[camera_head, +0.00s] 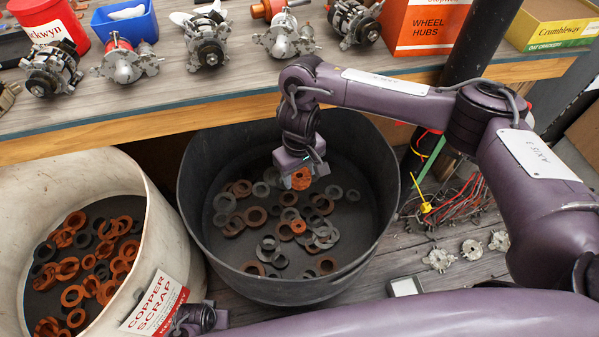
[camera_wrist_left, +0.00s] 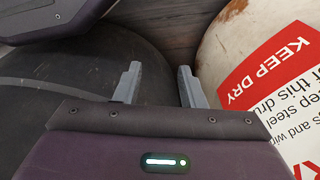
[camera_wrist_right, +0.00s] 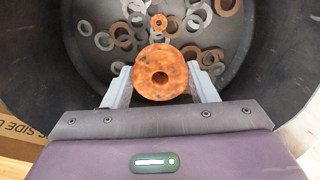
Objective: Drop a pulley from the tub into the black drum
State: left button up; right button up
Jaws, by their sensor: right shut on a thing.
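My right gripper (camera_head: 301,178) is over the open mouth of the black drum (camera_head: 201,180). It is shut on a rusty orange pulley (camera_head: 301,180), a round piece with a centre hole. In the right wrist view the pulley (camera_wrist_right: 160,71) sits between both fingers (camera_wrist_right: 160,90), above the rings on the drum's floor. A small blue tub (camera_head: 125,27) stands on the bench with a pale object in it; its inside is mostly hidden. My left gripper (camera_wrist_left: 159,85) is open and empty, low between the black drum and the white drum.
The white drum (camera_head: 167,215), labelled copper scrap, stands left of the black drum and holds orange and dark rings. The bench edge (camera_head: 140,120) runs behind both drums, with several alternators on top. Wires (camera_head: 465,205) and metal parts lie at right.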

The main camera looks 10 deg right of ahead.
aim_at(299, 175)
jog(key=shift+f+b, duration=0.5)
jog(key=shift+f, duration=0.05)
pick_arm(q)
jog(key=shift+w+d+r, duration=0.2)
jog(key=shift+w+r, duration=0.05)
jog(key=shift+r, duration=0.55)
jog(key=shift+w+d+r, duration=0.2)
jog(key=shift+d+r, duration=0.05)
jog(key=shift+r, duration=0.55)
jog(key=shift+w+d+r, duration=0.2)
jog(key=shift+w+r, duration=0.05)
jog(key=shift+r, duration=0.55)
pick_arm(e)
jog(key=shift+f, duration=0.1)
jog(key=o, duration=1.2)
notch_tip(299, 175, up, 7)
jog(key=p, duration=0.3)
pick_arm(q)
jog(key=s+a+f, duration=0.2)
jog(key=s+f, duration=0.2)
jog(key=f, duration=0.4)
jog(key=shift+a+f, duration=0.3)
jog(key=shift+a, duration=0.1)
pick_arm(e)
jog(key=shift+r, duration=0.4)
